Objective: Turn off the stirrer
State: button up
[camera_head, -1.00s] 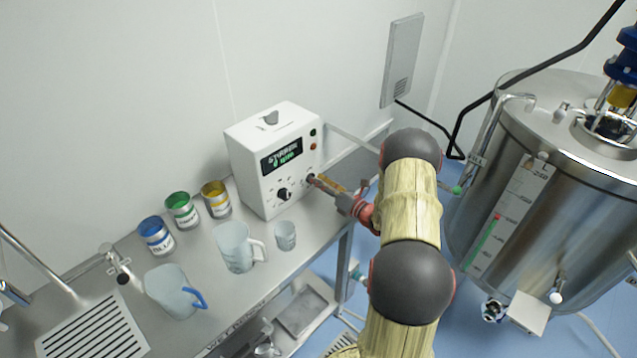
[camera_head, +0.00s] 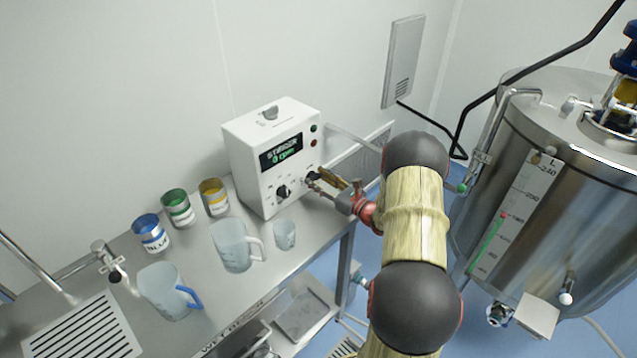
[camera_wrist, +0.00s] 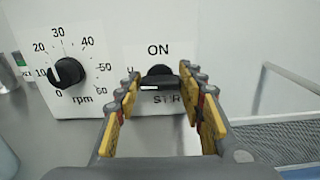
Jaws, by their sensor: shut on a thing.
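The stirrer control box (camera_head: 262,178) is white and stands at the back of the bench; its display (camera_head: 281,152) reads "STIRRER 0 rpm". A black rpm dial (camera_wrist: 67,72) is on its front, its pointer near the low end of the scale. Right of it is a black switch knob (camera_wrist: 160,71) labelled ON above, with partly hidden lettering below. The knob's bar lies about horizontal. My gripper (camera_wrist: 162,88) is at this knob, one yellow-padded finger on each side, shut on it. It also shows in the head view (camera_head: 314,178); finger contact is hard to see there.
Blue, green and yellow paint cans (camera_head: 180,208) stand left of the box. Two clear jugs (camera_head: 232,246) and a small cup (camera_head: 284,235) stand in front. A large steel tank (camera_head: 540,190) is at right, past the bench edge.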

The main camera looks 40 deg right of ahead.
jog(key=shift+n, duration=0.3)
jog(key=o, duration=1.2)
jog(key=shift+s, duration=0.1)
jog(key=s, duration=0.8)
jog(key=s+d, duration=0.1)
jog(key=s, duration=0.2)
jog(key=shift+s, duration=0.4)
